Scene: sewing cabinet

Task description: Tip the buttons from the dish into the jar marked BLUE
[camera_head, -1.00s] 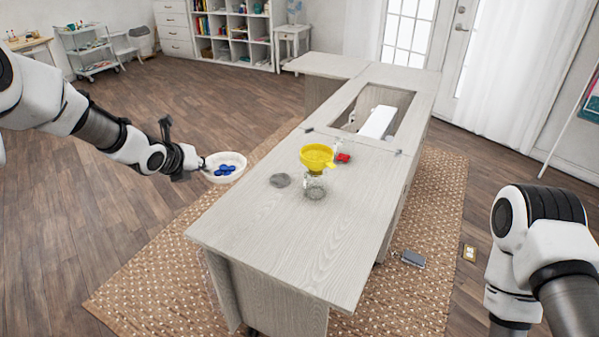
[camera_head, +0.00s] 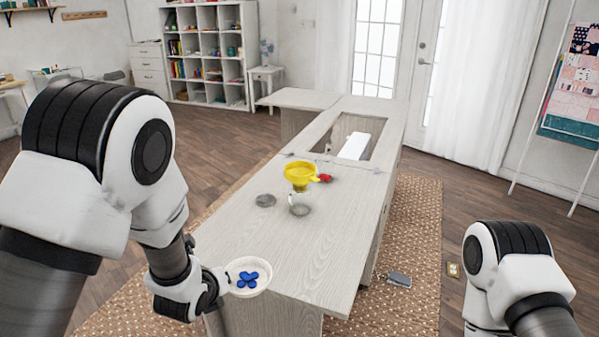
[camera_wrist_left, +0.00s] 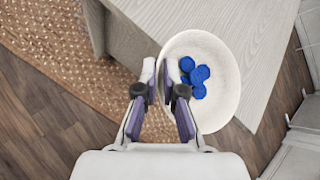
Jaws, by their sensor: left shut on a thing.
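A white round dish (camera_head: 251,264) holds several blue buttons (camera_head: 248,280). My left gripper (camera_head: 225,281) is shut on the dish's rim; the dish is upright and near the cabinet's near left corner. In the left wrist view the fingers (camera_wrist_left: 161,77) meet the rim of the dish (camera_wrist_left: 225,85), with the blue buttons (camera_wrist_left: 197,77) on its left side. A clear glass jar (camera_head: 299,207) stands on the cabinet top with a yellow funnel (camera_head: 299,174) over its mouth. I cannot read its label. My right gripper is out of view.
A grey round disc (camera_head: 265,200) lies left of the jar. A small red object (camera_head: 325,178) sits beside the funnel. The wooden cabinet top (camera_head: 325,250) is bare in front of the jar. A recess with a white machine (camera_head: 355,146) lies behind.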

